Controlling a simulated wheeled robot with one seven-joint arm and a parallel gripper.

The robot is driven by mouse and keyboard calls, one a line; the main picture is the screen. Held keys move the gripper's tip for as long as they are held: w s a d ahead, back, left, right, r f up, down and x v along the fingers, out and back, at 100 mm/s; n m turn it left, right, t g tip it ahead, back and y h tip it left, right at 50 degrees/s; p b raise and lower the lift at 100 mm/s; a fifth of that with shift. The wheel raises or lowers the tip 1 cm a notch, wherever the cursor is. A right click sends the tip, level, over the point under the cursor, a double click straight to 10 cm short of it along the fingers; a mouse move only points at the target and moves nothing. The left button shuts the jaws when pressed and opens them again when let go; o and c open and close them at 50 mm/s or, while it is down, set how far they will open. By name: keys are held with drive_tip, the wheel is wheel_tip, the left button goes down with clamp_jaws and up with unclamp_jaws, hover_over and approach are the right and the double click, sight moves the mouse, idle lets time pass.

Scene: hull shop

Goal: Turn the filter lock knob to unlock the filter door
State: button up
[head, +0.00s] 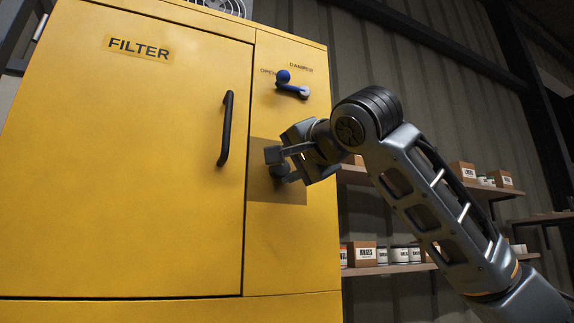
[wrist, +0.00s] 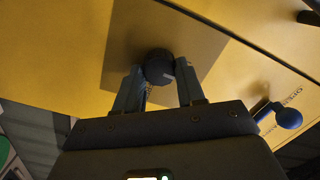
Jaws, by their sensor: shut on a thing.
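The yellow filter door (head: 130,170) carries a FILTER label and a black bar handle (head: 225,128). It looks closed. To its right, on the narrow panel, is a darker square patch where the dark round lock knob sits. Whether the door is locked does not show.
A blue damper lever (head: 291,86) stands out from the panel above my gripper, near the OPEN and DAMPER lettering; it also shows in the wrist view (wrist: 285,116). Shelves (head: 390,268) with boxes and cans stand to the right, behind my arm.

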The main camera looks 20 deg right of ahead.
drive_tip(key=shift+a+f, duration=0.1)
drive_tip(key=shift+a, duration=0.05)
drive_tip(key=shift+f+m+p, duration=0.15)
drive_tip(key=shift+m+p, duration=0.25)
drive_tip(key=shift+m, duration=2)
drive_tip(key=m, duration=0.2)
drive_tip(key=m+p, duration=0.1)
drive_tip(key=m, duration=0.1)
drive_tip(key=shift+m+t+h, duration=0.3)
drive_tip(key=m+p, duration=0.1)
drive_tip(key=m, duration=0.3)
drive_tip(key=shift+f+m, duration=0.15)
drive_tip(key=shift+m, duration=0.25)
drive_tip(key=shift+m+h+p, duration=0.5)
drive_tip(key=shift+m, duration=1.6)
drive_tip(key=shift+f, duration=0.1)
drive_tip(key=o, duration=1)
drive_tip(key=shift+o, duration=0.2)
drive_tip(key=shift+r, duration=0.2)
